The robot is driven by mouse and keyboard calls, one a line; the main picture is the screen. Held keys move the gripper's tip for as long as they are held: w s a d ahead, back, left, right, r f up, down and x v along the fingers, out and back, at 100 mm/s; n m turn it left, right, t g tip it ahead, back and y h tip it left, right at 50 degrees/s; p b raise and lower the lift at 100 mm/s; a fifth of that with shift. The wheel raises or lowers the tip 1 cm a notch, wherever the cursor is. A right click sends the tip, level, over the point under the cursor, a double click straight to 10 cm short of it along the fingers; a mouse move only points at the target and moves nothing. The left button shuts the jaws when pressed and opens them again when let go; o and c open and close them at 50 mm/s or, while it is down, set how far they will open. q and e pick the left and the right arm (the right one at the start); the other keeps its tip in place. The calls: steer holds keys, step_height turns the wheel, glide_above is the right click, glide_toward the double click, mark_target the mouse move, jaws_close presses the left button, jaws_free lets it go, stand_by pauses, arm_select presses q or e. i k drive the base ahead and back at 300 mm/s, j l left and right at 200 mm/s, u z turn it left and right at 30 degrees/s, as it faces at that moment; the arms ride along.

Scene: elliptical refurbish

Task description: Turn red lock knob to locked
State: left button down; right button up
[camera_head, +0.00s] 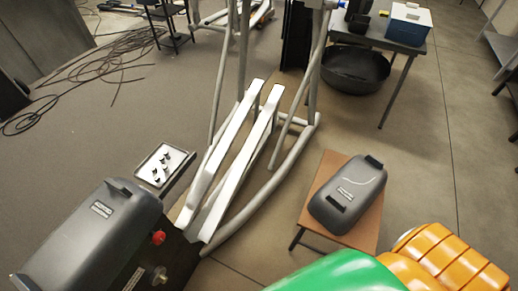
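The red lock knob (158,238) is small and round. It sticks out from the dark side panel (175,260) of the machine's base at the lower left, just below the edge of a grey cover (85,245). Its turned position is too small to tell. A pale, clear-looking knob (159,275) sits below it on the same panel. Neither of my grippers can be made out in this view, and nothing is seen touching the red knob.
White pedal rails (225,150) run behind the panel. A tray (140,172) holds small dark parts. Another grey cover (345,195) lies on a brown stool (372,222). A large green and orange shape fills the bottom right; I cannot tell whether it is mine. Cables (100,72) lie at the far left.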

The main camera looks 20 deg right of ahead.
mark_target(158, 237)
steer(key=z, duration=0.4)
steer(key=u, duration=1.05)
